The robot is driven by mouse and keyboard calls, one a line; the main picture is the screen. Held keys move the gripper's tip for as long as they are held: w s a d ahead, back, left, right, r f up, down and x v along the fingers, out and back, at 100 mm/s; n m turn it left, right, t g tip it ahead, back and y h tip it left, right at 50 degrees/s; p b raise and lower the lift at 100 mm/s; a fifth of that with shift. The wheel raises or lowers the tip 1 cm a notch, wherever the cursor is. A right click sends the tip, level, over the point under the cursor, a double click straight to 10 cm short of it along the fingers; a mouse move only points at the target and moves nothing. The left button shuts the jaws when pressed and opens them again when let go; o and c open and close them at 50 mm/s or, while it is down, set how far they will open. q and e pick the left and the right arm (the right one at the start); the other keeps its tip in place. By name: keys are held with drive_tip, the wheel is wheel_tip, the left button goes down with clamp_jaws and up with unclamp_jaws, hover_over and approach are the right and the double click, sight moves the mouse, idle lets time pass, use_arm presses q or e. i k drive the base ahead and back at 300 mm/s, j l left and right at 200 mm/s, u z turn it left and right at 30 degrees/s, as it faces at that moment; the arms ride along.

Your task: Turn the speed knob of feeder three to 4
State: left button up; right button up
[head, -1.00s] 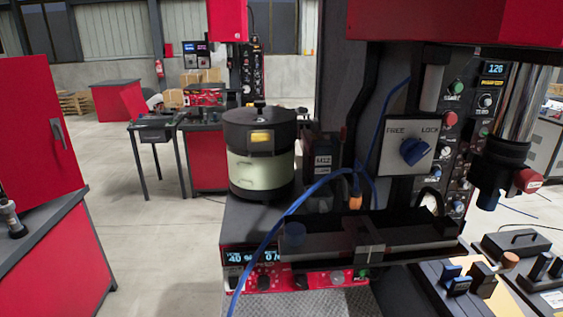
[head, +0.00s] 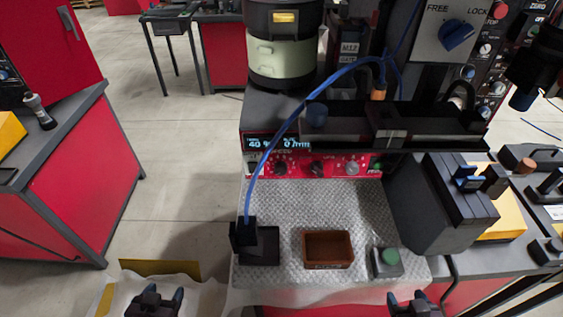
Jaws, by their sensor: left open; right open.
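A red control panel (head: 300,178) sits on the front of the feeder, below the black track. It carries a display (head: 278,143) reading 40 % and 0 /min, a black knob (head: 280,168) under the display, another dark knob (head: 318,168) and a grey knob (head: 352,168). The small labels and pointer positions are too small to read surely, and no feeder number is legible. My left gripper (head: 156,297) is open and empty at the bottom left. My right gripper (head: 414,299) is open and empty at the bottom right. Both are well short of the panel.
A blue cable (head: 262,165) hangs past the panel's left side to a black stand (head: 245,235). A brown tray (head: 328,250) and a green-button box (head: 388,260) sit on the textured mat (head: 300,207). A dark grey box (head: 440,205) stands to the right.

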sight(280, 167)
drive_tip(key=k+u, duration=0.15)
drive_tip(key=u, duration=0.2)
drive_tip(key=k+u, duration=0.15)
drive_tip(key=u, duration=0.25)
drive_tip(key=k+j+u, duration=0.1)
drive_tip(key=u, duration=0.25)
drive_tip(key=k+j, duration=0.05)
